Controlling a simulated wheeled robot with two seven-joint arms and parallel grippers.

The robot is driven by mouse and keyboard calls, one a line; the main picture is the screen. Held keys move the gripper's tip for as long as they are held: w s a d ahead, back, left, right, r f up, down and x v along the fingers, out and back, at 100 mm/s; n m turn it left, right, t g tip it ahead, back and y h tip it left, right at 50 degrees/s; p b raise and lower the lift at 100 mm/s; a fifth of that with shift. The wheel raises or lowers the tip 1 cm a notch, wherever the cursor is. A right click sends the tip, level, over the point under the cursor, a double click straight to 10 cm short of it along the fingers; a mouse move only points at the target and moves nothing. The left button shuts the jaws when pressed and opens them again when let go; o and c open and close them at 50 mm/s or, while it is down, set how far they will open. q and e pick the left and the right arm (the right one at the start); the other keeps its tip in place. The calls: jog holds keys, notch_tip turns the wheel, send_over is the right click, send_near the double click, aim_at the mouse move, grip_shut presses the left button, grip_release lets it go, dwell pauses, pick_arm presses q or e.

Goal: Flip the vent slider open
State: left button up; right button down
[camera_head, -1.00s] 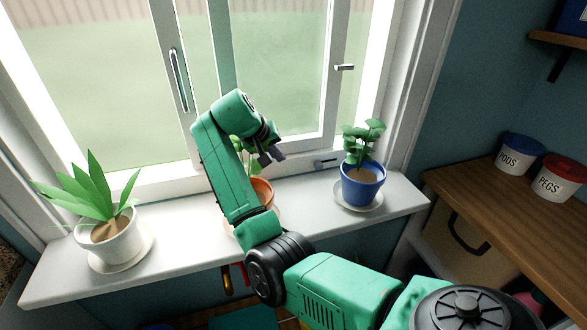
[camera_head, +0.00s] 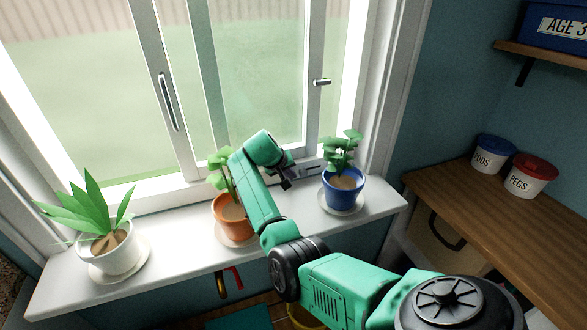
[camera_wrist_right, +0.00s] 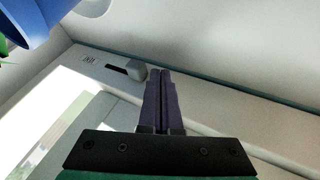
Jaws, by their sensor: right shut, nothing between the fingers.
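The vent slider is a small grey knob (camera_wrist_right: 136,70) on a pale strip of the window frame, with a dark slot (camera_wrist_right: 117,69) beside it on the left in the right wrist view. In the head view the vent plate (camera_head: 307,172) shows small and grey at the foot of the window, left of the blue pot. My right gripper (camera_head: 287,185) is shut and empty, beside the vent's left end. In the wrist view its fingertips (camera_wrist_right: 160,74) are just right of the knob; I cannot tell whether they touch it. My left gripper is not in view.
A blue pot (camera_head: 345,193) stands close right of my gripper, its rim also in the wrist view (camera_wrist_right: 28,22). An orange pot (camera_head: 234,222) stands left of my forearm, a white pot (camera_head: 113,255) farther left. The sill (camera_head: 180,252) is clear between them.

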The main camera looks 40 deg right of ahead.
jog(key=shift+s+d, duration=0.25)
jog(key=shift+d, duration=0.25)
jog(key=shift+d+r, duration=0.1)
jog(key=shift+d, duration=0.2)
jog(key=d, duration=0.2)
jog(key=s+d+p, duration=0.2)
jog(key=d, duration=0.1)
jog(key=shift+s+d, duration=0.1)
jog(key=shift+d, duration=0.25)
jog(key=shift+a, duration=0.1)
